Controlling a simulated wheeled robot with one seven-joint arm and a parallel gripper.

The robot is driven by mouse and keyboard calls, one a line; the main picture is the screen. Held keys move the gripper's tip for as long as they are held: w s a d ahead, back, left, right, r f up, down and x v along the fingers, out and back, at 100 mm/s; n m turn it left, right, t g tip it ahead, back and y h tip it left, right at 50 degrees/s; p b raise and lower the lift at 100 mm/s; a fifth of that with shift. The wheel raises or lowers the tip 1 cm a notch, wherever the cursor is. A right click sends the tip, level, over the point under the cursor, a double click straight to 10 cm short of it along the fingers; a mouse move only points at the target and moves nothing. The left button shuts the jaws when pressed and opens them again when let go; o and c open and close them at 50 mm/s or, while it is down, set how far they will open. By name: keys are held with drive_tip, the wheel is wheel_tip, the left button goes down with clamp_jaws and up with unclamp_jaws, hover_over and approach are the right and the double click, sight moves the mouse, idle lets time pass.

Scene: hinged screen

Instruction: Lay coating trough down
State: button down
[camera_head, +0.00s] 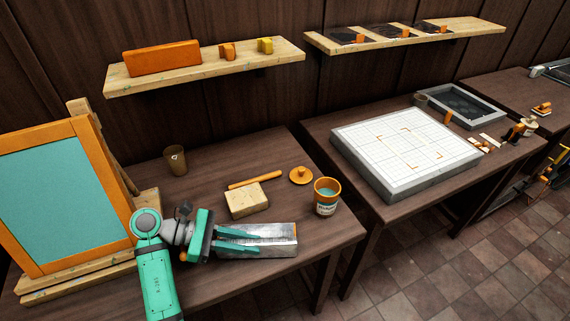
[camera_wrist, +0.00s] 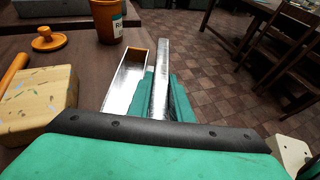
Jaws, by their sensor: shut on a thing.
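The coating trough (camera_head: 283,232) is a long silver metal channel at the front right of the left table. In the wrist view the trough (camera_wrist: 124,88) shows its open inside, with an orange-brown end piece at the far end. My gripper (camera_head: 259,246) is shut on the trough's near long wall, one teal finger on each side. In the wrist view my gripper (camera_wrist: 160,80) has that wall between its fingers. The trough lies about level, at or very near the tabletop; I cannot tell whether it touches. The fingers hide part of it.
A brown cup (camera_head: 175,160) is farther back. A framed screen (camera_head: 62,196) leans at left. The table's front edge is close.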

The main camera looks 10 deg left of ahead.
drive_tip(key=c, duration=1.5)
unclamp_jaws()
drive_tip(key=shift+c, duration=0.2)
drive_tip(key=shift+f, duration=0.1)
drive_tip(key=shift+r, duration=0.45)
wheel_tip(320, 180, up, 3)
drive_tip(key=shift+s+f, duration=0.1)
drive_tip(key=shift+f, duration=0.1)
drive_tip(key=s+d+r, duration=0.5)
drive_tip(key=s+r, duration=0.4)
drive_tip(key=s, duration=0.4)
drive_tip(key=shift+r, duration=0.3)
